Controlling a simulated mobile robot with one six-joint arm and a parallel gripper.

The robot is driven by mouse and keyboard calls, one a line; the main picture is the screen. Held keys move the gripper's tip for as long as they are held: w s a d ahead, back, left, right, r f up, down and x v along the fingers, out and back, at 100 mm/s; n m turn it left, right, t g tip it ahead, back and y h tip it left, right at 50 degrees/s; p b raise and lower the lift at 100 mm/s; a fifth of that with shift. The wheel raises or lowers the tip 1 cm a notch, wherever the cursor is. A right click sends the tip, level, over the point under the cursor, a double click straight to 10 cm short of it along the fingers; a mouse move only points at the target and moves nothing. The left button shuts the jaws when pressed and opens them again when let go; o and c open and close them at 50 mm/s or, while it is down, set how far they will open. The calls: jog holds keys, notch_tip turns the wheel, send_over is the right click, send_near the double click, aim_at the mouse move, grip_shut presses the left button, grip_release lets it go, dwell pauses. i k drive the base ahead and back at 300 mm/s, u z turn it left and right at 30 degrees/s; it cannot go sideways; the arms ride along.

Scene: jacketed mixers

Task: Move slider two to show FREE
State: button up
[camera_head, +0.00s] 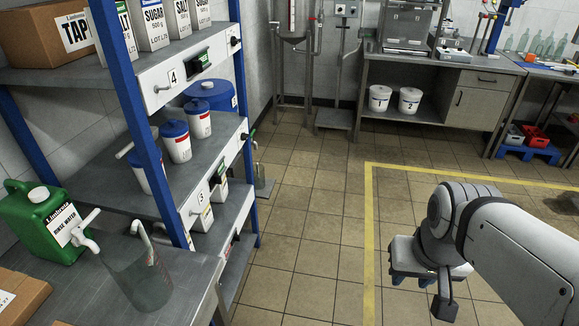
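A blue-posted shelf rack stands at the left. Its upper front edge carries a white strip numbered 4 with a dark slider plate (198,62) that shows a green part. The middle edge has a similar dark slider plate (217,176) beside a small number that I cannot read surely. A lower edge carries another plate (231,246) with a reddish mark, seen at a steep angle. No slider is clearly marked two, and the words are too small to read. My gripper (424,285) hangs over the floor at the right, well apart from the rack. Its finger opening is unclear.
A green rinse-water can (42,222) and a clear jug (140,278) stand on the near-left bench. White tubs (199,119) stand on the middle shelf. Buckets numbered 1 (379,98) and 2 (410,101) sit under the back bench. Tiled floor (305,210) between is clear.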

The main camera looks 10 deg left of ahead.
aim_at(236, 238)
jog(key=u, duration=0.05)
jog(key=i, duration=1.3)
jog(key=u, duration=0.55)
jog(key=k, duration=0.9)
jog(key=u, duration=0.15)
jog(key=i, duration=0.95)
jog(key=z, duration=0.05)
